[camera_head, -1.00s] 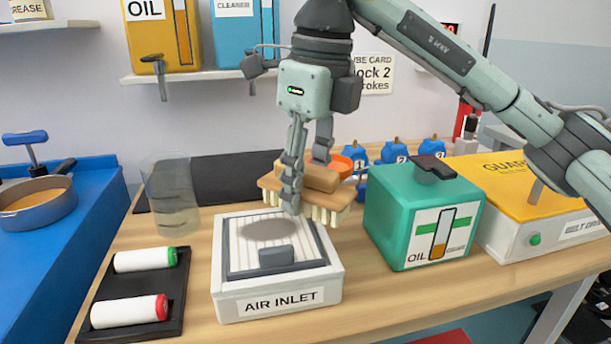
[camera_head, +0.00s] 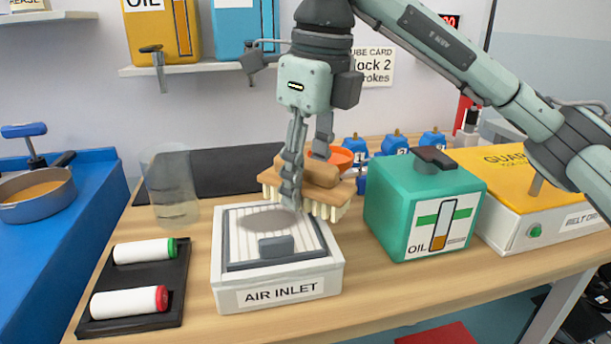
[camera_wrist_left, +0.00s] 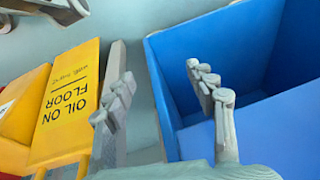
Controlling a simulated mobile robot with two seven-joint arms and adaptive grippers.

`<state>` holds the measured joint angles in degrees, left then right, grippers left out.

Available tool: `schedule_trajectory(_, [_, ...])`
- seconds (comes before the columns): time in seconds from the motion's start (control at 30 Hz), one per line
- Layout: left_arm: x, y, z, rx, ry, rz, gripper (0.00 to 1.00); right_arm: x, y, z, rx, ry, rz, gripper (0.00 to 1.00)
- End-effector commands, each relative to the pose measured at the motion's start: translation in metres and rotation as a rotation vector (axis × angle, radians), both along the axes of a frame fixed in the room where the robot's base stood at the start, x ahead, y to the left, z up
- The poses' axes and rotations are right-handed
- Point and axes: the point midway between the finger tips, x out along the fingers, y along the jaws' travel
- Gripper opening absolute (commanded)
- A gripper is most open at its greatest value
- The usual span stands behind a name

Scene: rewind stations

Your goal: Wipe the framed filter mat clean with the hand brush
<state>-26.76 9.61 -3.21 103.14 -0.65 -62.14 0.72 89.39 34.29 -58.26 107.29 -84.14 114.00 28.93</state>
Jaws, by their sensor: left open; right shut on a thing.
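The framed filter mat (camera_head: 244,238) is pale and striped, set in the white AIR INLET box (camera_head: 225,292) on the wooden bench. A blurred grey patch shows near its back middle; I cannot tell whether it is dirt or shadow. My right gripper (camera_head: 306,172) is shut on the hand brush (camera_head: 327,196), a wooden block with pale bristles pointing down. The brush is over the back right corner of the box; I cannot tell whether the bristles touch it. My left gripper (camera_wrist_left: 166,95) is open and empty in the left wrist view, near a blue bin.
A green oil can (camera_head: 400,215) stands close right of the box. A black tray (camera_head: 178,290) with two white rollers lies to its left, and a clear cylinder (camera_head: 170,190) stands behind. The blue bin (camera_wrist_left: 176,100) and yellow floor sign (camera_wrist_left: 65,110) show in the left wrist view.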

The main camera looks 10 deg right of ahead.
Motion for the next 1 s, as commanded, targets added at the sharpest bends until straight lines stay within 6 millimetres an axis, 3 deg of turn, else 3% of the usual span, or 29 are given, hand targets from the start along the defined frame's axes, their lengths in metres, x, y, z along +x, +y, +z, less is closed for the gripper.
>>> schedule_trajectory(1.0, [0.001, 0.0, -0.014, 0.0, -0.001, 0.0, 0.56, 0.0, 0.001, -0.018, 0.0, 0.0, 0.0, 0.19])
